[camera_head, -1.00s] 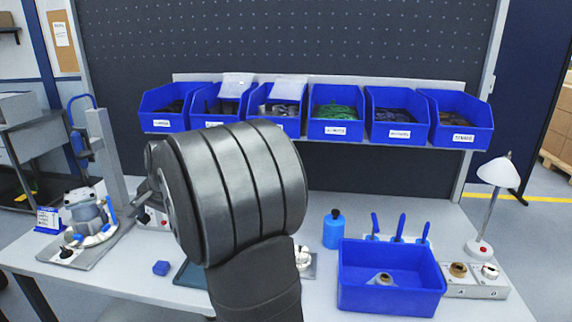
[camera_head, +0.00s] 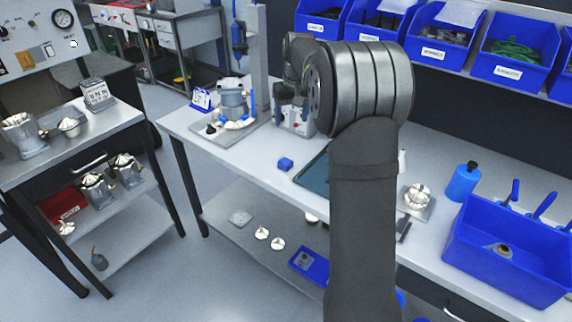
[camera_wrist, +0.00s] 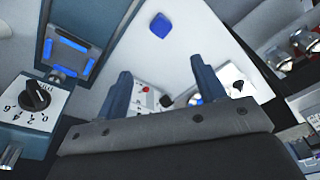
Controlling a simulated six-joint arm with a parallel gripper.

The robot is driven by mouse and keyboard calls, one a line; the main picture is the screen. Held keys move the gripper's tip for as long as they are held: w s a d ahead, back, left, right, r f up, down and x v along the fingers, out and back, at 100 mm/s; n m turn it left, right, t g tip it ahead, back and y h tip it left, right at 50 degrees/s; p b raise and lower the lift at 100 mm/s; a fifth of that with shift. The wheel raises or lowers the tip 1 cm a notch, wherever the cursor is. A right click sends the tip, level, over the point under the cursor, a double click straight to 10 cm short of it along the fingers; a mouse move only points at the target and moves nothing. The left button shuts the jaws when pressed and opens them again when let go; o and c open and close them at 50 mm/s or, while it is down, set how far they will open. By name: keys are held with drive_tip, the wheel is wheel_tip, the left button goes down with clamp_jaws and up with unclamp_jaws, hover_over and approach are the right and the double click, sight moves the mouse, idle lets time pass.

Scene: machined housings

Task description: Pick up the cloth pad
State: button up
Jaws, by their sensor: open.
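The cloth pad (camera_head: 286,163) is a small dark blue block-like piece lying on the light bench top, left of the dark mat, in the head view. It also shows in the wrist view as a blue rounded square (camera_wrist: 160,25) near the top. My gripper (camera_wrist: 161,80) is open, its two dark fingers apart with no object held between them. The pad lies beyond the fingertips, apart from them. In the head view my arm hides most of my gripper.
A fixture with a grey and blue housing (camera_head: 233,104) stands behind the pad. The dark mat (camera_head: 315,174) lies at its right. A blue bin (camera_head: 510,248) and blue bottle (camera_head: 463,182) stand further right. The bench around the pad is clear.

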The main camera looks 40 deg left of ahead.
drive_tip(key=w+a+f+n, duration=0.1)
drive_tip(key=a+n, duration=0.1)
drive_tip(key=n, duration=0.2)
drive_tip(key=n+h, duration=0.2)
drive_tip(key=n, duration=0.1)
hover_over(285, 161)
drive_tip(key=shift+g, duration=0.4)
drive_tip(key=f, duration=1.3)
drive_tip(key=shift+w+d+f, duration=0.1)
drive_tip(key=shift+d+f, duration=0.05)
drive_tip(key=shift+d, duration=0.2)
drive_tip(key=shift+a+f, duration=0.2)
drive_tip(key=shift+f, duration=1.15)
drive_tip(key=shift+a+f, duration=0.15)
drive_tip(key=shift+f, duration=1.2)
drive_tip(key=shift+c, duration=0.4)
drive_tip(key=c, duration=1.1)
drive_tip(key=shift+o, duration=0.2)
drive_tip(key=shift+r, duration=0.1)
